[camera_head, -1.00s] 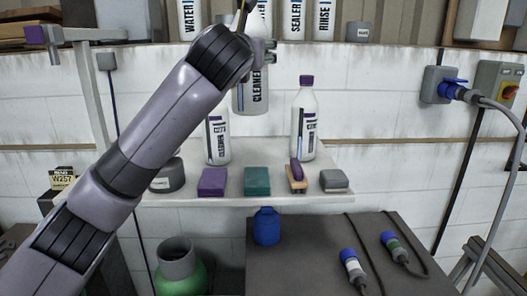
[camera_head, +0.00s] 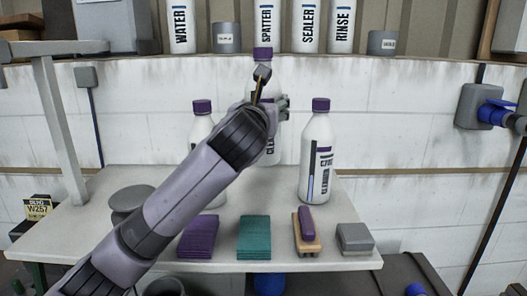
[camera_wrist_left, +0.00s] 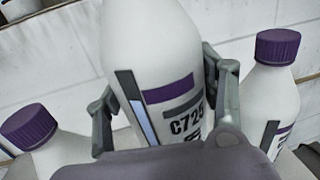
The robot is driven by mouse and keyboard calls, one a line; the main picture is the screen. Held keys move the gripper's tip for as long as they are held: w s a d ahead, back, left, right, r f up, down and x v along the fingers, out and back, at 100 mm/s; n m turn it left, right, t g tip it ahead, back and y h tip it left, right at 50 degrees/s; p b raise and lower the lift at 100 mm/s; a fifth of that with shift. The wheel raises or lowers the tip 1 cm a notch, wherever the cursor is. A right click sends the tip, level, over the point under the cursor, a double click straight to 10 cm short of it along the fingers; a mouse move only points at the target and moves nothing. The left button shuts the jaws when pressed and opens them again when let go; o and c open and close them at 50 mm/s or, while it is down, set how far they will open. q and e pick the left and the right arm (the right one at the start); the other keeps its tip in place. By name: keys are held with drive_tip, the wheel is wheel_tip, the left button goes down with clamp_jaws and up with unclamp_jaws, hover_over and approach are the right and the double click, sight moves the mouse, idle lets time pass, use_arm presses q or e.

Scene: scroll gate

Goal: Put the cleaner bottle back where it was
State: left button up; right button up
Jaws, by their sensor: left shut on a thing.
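The cleaner bottle (camera_head: 268,148), white with a purple cap, is in my left gripper (camera_head: 272,95), which is shut around its body. The left wrist view shows the bottle (camera_wrist_left: 160,65) upright or nearly so between the fingers (camera_wrist_left: 160,105), with a label reading "C725". In the head view my gripper and arm cover much of it. Its base shows near the back edge of the white table (camera_head: 100,215); I cannot tell whether it touches. Similar purple-capped bottles stand on its left (camera_head: 202,125) and right (camera_head: 317,150). My right gripper is not in view.
Along the table's front lie a purple block (camera_head: 198,238), a teal block (camera_head: 254,238), a wooden brush (camera_head: 306,235) and a grey block (camera_head: 355,238). A grey round container (camera_head: 131,200) is at left. Several bottles and tubs line the shelf above.

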use_arm(q)
drive_tip(key=f, duration=0.6)
drive_tip(key=shift+w+f+p, duration=0.1)
drive_tip(key=shift+w+p, duration=0.1)
drive_tip(key=shift+p, duration=0.15)
drive_tip(key=shift+f, duration=0.2)
wheel_tip(320, 180, down, 3)
drive_tip(key=shift+f, duration=0.1)
drive_tip(key=shift+f+p, duration=0.3)
drive_tip(key=shift+f, duration=0.05)
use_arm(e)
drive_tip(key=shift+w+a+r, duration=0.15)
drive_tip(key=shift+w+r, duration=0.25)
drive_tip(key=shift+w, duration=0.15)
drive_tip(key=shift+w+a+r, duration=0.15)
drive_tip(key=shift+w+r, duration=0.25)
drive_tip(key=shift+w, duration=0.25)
use_arm(q)
drive_tip(key=o, duration=1.5)
drive_tip(key=shift+f, duration=0.2)
drive_tip(key=shift+c, duration=0.2)
drive_tip(key=o, duration=0.4)
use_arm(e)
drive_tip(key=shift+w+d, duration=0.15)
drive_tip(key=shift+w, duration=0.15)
